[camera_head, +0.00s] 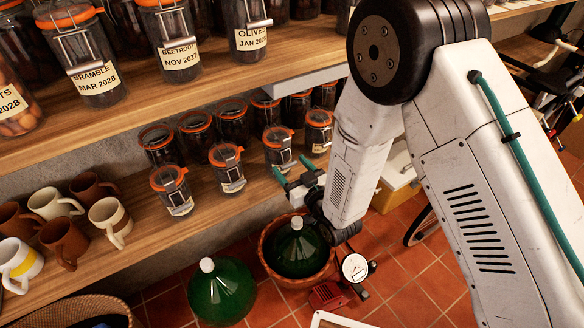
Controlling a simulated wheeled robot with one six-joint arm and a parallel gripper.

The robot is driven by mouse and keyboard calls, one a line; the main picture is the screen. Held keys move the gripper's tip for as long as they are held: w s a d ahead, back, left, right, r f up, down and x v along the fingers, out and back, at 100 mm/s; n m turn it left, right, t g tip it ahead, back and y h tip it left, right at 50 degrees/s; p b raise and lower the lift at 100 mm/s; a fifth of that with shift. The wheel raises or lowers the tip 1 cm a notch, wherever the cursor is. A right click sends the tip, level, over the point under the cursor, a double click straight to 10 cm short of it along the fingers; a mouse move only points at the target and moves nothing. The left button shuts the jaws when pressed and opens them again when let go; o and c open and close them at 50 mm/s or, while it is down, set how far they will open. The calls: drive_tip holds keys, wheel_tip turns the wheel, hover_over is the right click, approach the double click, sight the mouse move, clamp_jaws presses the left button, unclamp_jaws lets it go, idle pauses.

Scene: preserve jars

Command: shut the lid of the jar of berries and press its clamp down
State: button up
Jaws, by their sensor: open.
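My gripper (293,167) is open and empty at the front edge of the lower shelf. Its fingertips are close to a small clamp jar with an orange seal (278,148); I cannot tell whether they touch it. More such jars stand around it, including a front jar (227,168), a front-left jar (172,190) and a right jar (319,131). Their contents are too dark to name, and I cannot tell which holds berries or whose lid is raised. On the upper shelf, a large jar labelled "BRAMBLE MAR 2028" (82,55) has dark contents and a wire clamp at its front.
Large jars labelled beetroot (168,42) and olives (247,28) stand on the upper shelf (125,120), above the small jars. Several mugs (62,240) stand lower left. Green bottles (222,290), one in a basket (268,262), are on the tiled floor.

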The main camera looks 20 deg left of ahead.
drive_tip(key=shift+a, duration=0.1)
drive_tip(key=c, duration=1)
drive_tip(key=shift+w+a+t+y, duration=0.1)
drive_tip(key=shift+w+t+y, duration=0.05)
drive_tip(key=shift+t+y, duration=0.15)
drive_tip(key=o, duration=1)
drive_tip(key=shift+f, duration=0.1)
drive_tip(key=v, duration=0.8)
